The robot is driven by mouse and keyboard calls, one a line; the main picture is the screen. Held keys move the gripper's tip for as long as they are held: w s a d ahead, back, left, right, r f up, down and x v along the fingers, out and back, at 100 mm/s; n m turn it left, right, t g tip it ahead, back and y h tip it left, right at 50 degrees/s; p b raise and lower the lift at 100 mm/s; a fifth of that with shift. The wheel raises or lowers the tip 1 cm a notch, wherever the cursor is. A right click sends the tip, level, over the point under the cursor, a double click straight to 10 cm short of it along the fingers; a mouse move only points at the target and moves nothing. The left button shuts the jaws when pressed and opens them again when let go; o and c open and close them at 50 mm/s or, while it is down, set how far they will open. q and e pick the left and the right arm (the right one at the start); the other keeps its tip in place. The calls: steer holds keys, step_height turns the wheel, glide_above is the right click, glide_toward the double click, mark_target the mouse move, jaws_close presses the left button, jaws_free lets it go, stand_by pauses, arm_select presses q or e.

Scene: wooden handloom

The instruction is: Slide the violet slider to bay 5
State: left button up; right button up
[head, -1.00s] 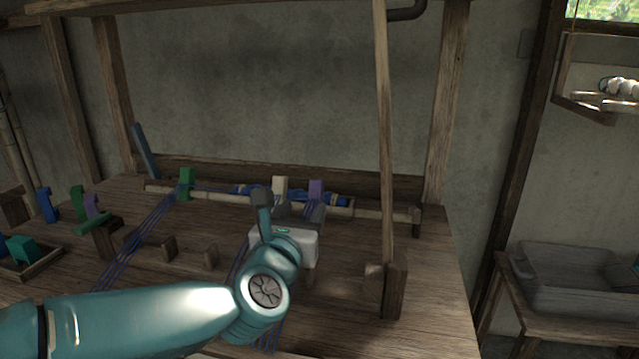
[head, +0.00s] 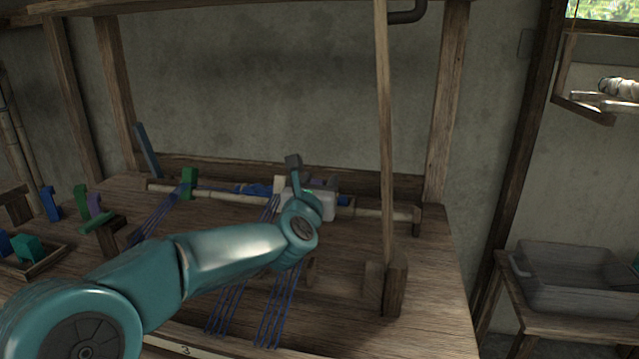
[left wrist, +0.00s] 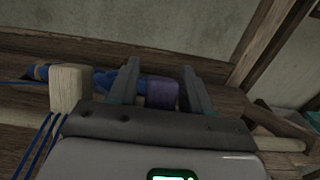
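The violet slider (left wrist: 161,92) sits on the rail across the loom, between the two fingers of my left gripper (left wrist: 160,75) in the left wrist view. The fingers are open, with a small gap showing on either side of the slider. In the head view my left gripper (head: 318,188) is at the rail and hides most or all of the violet slider. The cream slider (left wrist: 68,88) is just left of the gripper; the green slider (head: 188,184) is farther left on the rail (head: 222,195). My right gripper is out of view.
Blue warp threads (head: 280,305) run toward the front edge, where a strip marked 3 (head: 186,350) shows. A wooden post (head: 385,150) stands right of my arm. The rail's right end (head: 385,213) looks clear.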

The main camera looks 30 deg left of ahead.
arm_select(q)
jaws_close()
steer(key=w+d, duration=0.1)
steer(key=d, duration=0.5)
steer(key=shift+w+d, duration=0.4)
steer(key=shift+r, duration=0.1)
steer(key=shift+o, duration=1.2)
jaws_free()
steer(key=shift+s, duration=0.1)
steer(key=v, duration=1.6)
steer(key=shift+b, duration=0.4)
